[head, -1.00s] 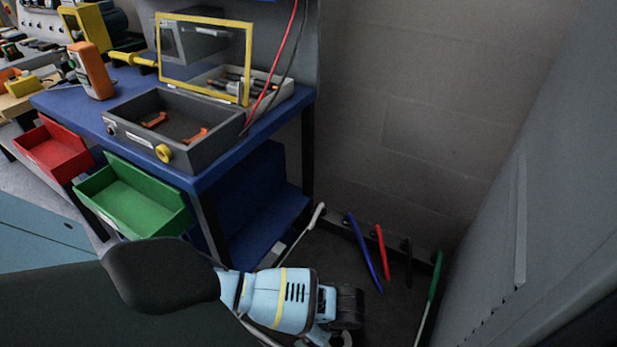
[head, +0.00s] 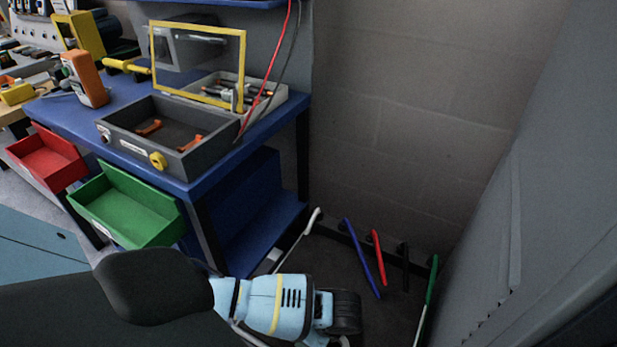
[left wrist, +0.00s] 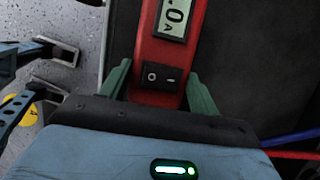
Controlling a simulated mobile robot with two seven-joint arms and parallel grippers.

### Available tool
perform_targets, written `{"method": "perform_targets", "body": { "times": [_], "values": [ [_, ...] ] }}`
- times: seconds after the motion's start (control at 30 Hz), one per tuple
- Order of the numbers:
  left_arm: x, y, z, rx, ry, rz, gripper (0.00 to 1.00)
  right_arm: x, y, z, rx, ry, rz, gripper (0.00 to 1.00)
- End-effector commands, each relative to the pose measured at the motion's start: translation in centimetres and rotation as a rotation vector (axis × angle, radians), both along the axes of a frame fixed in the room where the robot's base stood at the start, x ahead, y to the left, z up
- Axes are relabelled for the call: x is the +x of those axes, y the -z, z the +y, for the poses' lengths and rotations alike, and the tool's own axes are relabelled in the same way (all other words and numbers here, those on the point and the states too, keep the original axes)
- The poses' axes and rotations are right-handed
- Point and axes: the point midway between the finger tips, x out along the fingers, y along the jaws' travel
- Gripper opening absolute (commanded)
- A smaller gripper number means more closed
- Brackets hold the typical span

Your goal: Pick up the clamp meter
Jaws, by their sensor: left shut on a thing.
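The clamp meter (left wrist: 174,52) shows in the left wrist view as a red body with a grey display and a black rocker switch. My left gripper (left wrist: 158,84) is shut on it, with a green finger against each side. Its upper end runs out of the picture. In the head view my left forearm, light blue with a yellow band, is at the bottom; the fingers and the clamp meter cannot be made out there. My right gripper (left wrist: 60,72) shows at the left of the left wrist view, its fingers apart and empty.
A blue workbench (head: 290,122) carries a grey tray (head: 205,160), a yellow frame (head: 243,65) and an orange handheld meter (head: 85,78). Red (head: 48,160) and green (head: 125,208) bins hang on its front. Several coloured leads stand by the wall. A grey cabinet (head: 560,170) is close on the right.

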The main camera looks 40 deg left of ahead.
Motion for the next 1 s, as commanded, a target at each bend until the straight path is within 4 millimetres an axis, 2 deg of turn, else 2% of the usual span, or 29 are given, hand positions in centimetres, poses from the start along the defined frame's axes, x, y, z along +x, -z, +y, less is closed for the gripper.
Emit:
{"method": "perform_targets", "body": {
  "times": [0.17,0.3,0.73,1.0],
  "values": [
    [0.1,-1.6,0.0,0.000,0.000,-0.002,0.30,0.2,-0.7,0.0,0.001,0.000,-0.006,0.36],
    [0.1,-3.7,0.0,-0.001,-0.001,-0.004,0.30,0.4,-1.4,0.0,0.002,0.001,-0.013,0.36],
    [-7.8,-4.4,-7.4,-0.005,0.003,0.002,0.30,-0.1,-2.5,0.2,0.009,0.010,-0.008,0.36],
    [-10.9,-4.7,-10.3,-0.001,0.001,0.001,0.30,-0.6,-2.9,0.4,0.014,0.019,0.000,0.36]
  ]
}}
